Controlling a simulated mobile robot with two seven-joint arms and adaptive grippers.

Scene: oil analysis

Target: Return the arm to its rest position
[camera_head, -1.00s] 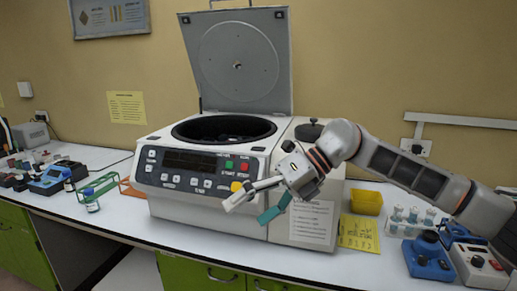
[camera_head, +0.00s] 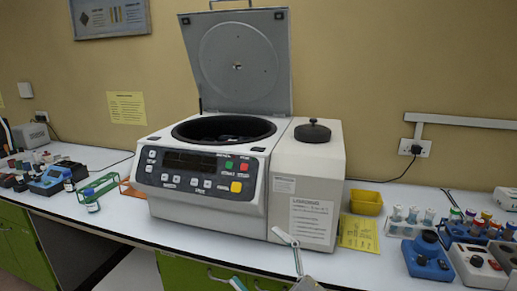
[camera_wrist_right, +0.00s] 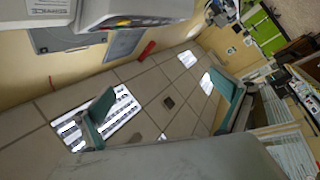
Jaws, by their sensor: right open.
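My right gripper (camera_head: 266,262) is low at the bottom edge of the head view, in front of the counter and centrifuge. Its grey and teal fingers are spread apart with nothing between them. Most of the arm is out of the picture. My left gripper is not in view.
At the right are a yellow bin (camera_head: 366,202), a rack of vials (camera_head: 408,222), a blue device (camera_head: 428,257) and a grey device (camera_head: 478,266). At the left are a green tube rack (camera_head: 98,188) and a blue instrument (camera_head: 50,180). The counter front (camera_head: 350,270) is mostly bare.

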